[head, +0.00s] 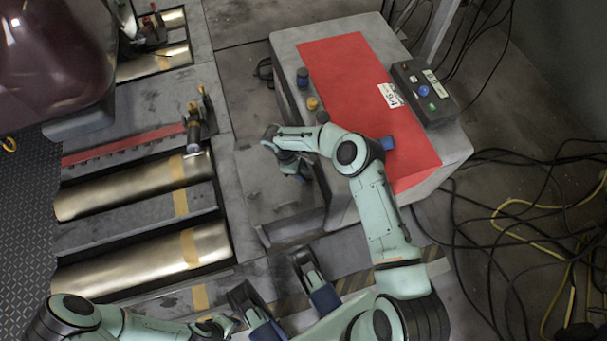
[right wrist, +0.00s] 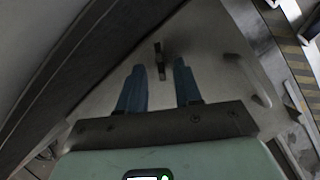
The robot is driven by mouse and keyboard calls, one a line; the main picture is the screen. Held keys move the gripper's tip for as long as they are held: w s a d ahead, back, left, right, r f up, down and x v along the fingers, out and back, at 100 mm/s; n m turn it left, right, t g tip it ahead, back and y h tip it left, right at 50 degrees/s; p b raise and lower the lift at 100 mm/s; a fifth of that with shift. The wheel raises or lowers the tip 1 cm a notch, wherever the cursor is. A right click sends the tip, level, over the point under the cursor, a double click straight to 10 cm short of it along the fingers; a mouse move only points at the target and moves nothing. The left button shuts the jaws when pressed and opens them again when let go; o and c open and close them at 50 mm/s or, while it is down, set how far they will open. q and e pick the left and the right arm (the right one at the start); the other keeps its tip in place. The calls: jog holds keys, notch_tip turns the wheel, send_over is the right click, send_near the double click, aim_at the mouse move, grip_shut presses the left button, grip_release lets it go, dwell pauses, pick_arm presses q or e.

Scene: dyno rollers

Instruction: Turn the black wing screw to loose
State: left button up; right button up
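The black wing screw (right wrist: 160,62) shows in the right wrist view as a small dark, narrow piece on a grey panel (right wrist: 210,40). My right gripper (right wrist: 158,68) is open, with one blue finger on each side of the screw's line. The screw lies between and just past the fingertips, and I see no finger touching it. In the head view my right gripper (head: 298,170) is at the left side of the grey cabinet (head: 450,150); I cannot make out the screw there. My left gripper (head: 215,325) is low at the bottom edge, partly cut off, its fingers unclear.
The cabinet has a red top (head: 345,75), a black control box (head: 424,92) and several knobs. Metal rollers (head: 130,185) lie to the left. Black and yellow cables (head: 530,215) cover the floor at the right. A curved handle (right wrist: 248,78) is right of the screw.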

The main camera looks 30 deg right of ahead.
pick_arm(q)
jog(key=shift+s+f, duration=0.15)
jog(key=shift+s, duration=0.25)
pick_arm(e)
jog(key=shift+x, duration=0.9)
jog(key=shift+c, duration=0.3)
grip_shut()
jog(key=n, duration=0.2)
jog(key=shift+s+a+n+t+h, duration=0.1)
jog(key=shift+n+t+h, duration=0.3)
pick_arm(q)
jog(key=shift+w, duration=0.25)
pick_arm(e)
jog(key=shift+s+n+t, duration=0.1)
jog(key=shift+n+t, duration=0.4)
jog(key=shift+n, duration=0.9)
